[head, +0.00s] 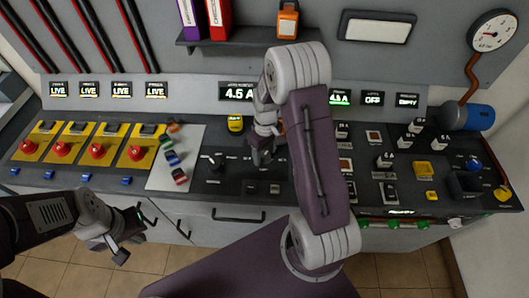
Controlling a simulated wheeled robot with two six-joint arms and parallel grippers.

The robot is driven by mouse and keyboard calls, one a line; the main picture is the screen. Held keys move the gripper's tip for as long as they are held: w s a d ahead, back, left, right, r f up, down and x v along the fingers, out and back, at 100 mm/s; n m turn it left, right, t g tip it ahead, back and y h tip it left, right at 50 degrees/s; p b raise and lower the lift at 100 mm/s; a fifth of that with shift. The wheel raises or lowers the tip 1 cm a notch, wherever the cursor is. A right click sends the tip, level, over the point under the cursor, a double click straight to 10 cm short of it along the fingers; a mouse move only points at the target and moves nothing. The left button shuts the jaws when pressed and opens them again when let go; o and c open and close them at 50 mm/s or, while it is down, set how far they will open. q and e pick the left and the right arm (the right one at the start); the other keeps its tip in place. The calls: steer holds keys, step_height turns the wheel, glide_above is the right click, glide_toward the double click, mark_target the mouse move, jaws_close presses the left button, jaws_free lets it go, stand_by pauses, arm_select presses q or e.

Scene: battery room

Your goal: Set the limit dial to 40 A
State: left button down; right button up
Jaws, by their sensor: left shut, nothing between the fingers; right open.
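A dark knob (214,162) on the console, left of my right gripper, looks like the limit dial. Its scale is too small to read. A display (238,92) above it reads about 4.5 A. My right gripper (261,156) is open and points down over the console, to the right of the knob and apart from it. My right arm hides the console's middle. My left gripper (121,250) is shut and empty, low at the left in front of the cabinet fronts.
Several red knobs on yellow plates (98,150) line the console's left. Coloured cylinders (172,158) lie on a pale panel. Small labelled blocks (386,160) stand at the right. A shelf (250,39) with binders and a pressure gauge (493,33) are at the back.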

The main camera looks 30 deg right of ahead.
jaws_close()
steer(key=shift+r+m+p, duration=0.1)
steer(key=shift+m+p, duration=0.5)
steer(key=shift+m, duration=0.6)
steer(key=m+p, duration=0.1)
steer(key=m, duration=0.2)
steer(key=shift+m, duration=0.3)
steer(key=m+p, duration=0.2)
steer(key=m, duration=0.3)
steer(key=shift+m, duration=0.6)
jaws_free()
